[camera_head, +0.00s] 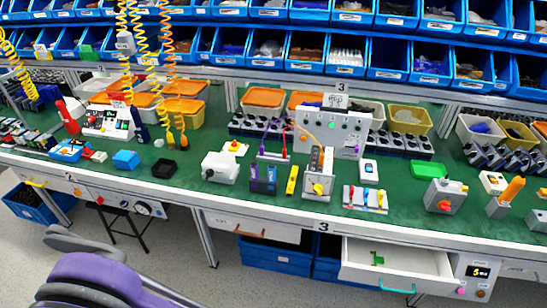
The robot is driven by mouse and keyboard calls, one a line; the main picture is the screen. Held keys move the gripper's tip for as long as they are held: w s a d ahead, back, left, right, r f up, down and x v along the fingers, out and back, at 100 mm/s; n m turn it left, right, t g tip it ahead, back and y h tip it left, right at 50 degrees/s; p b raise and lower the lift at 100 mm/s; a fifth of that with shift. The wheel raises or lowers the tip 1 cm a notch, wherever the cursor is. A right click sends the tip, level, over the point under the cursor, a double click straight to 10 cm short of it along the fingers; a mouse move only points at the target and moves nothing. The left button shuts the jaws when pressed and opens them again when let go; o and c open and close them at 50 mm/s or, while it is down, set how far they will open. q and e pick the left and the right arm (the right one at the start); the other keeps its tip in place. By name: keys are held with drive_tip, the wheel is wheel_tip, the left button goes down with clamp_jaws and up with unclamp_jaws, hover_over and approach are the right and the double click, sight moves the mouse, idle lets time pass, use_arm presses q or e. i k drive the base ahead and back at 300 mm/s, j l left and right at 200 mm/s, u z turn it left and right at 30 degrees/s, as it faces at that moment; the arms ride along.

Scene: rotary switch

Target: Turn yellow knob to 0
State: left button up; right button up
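A yellow knob (318,189) sits low on the front of an upright grey and orange device (320,160) near the middle of the green bench. The knob is small in the picture, and I cannot read its scale or tell which mark it points to. No gripper can be made out in the head view, so none is seen near or touching the knob.
Close to the device are a yellow block (292,180), a white box (221,166) and a panel with small coloured levers (365,199). A grey box with a red knob (444,206) stands further right. An open drawer (398,262) juts out below the bench.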

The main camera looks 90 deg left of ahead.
sight(317, 188)
drive_tip(key=u, duration=1.75)
drive_tip(key=i+j+u, duration=0.1)
drive_tip(key=j, duration=0.25)
drive_tip(key=i+j+u, duration=0.1)
drive_tip(key=j, duration=0.2)
drive_tip(key=i+j+u, duration=0.15)
drive_tip(key=j, duration=0.2)
drive_tip(key=i+j, duration=0.1)
drive_tip(key=j, duration=0.15)
drive_tip(key=i+j, duration=0.15)
drive_tip(key=j, duration=0.15)
drive_tip(key=i+j, duration=0.1)
drive_tip(key=j, duration=0.15)
